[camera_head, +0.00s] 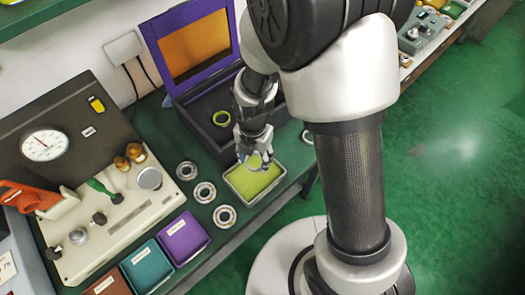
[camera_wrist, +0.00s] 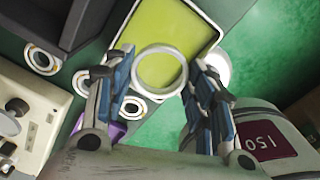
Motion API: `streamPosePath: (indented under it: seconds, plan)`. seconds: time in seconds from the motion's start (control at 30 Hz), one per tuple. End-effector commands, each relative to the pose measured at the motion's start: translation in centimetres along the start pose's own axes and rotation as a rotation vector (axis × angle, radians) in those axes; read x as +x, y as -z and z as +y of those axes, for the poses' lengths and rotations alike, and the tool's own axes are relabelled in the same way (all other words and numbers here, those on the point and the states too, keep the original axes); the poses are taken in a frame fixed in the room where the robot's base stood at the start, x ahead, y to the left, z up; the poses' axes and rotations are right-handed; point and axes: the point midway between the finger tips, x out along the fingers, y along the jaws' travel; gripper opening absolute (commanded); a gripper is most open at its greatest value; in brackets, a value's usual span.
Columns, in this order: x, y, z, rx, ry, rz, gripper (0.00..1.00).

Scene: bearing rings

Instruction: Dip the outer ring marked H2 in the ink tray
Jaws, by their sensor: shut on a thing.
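My gripper (camera_head: 258,158) is over the ink tray (camera_head: 233,187), a shallow pale-rimmed tray with yellow-green ink. In the wrist view the two blue-grey fingers of my gripper (camera_wrist: 160,76) are closed on a plain pale metal ring (camera_wrist: 136,70). The ring shows as a full circle against the yellow-green floor of the tray (camera_wrist: 208,14). No H2 mark is readable on it. I cannot tell whether the ring touches the ink. In the head view the ring is mostly hidden by the fingers.
Several bearings stand left of the tray, one of them a silver bearing (camera_head: 224,216). A gauge panel (camera_head: 75,130) and purple (camera_head: 184,238) and teal (camera_head: 147,266) bins are left.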

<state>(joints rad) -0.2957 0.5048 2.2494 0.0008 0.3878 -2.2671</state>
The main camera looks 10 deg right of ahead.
Motion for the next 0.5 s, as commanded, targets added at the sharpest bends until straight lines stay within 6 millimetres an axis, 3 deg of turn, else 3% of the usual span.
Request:
streamPosePath:
  seconds: [0.27, 0.5]
  plan:
    - [1.0, 0.2, 0.2, -0.010, -0.001, -0.001, 0.25]
    - [3.1, 0.2, 0.2, -0.010, -0.001, -0.001, 0.25]
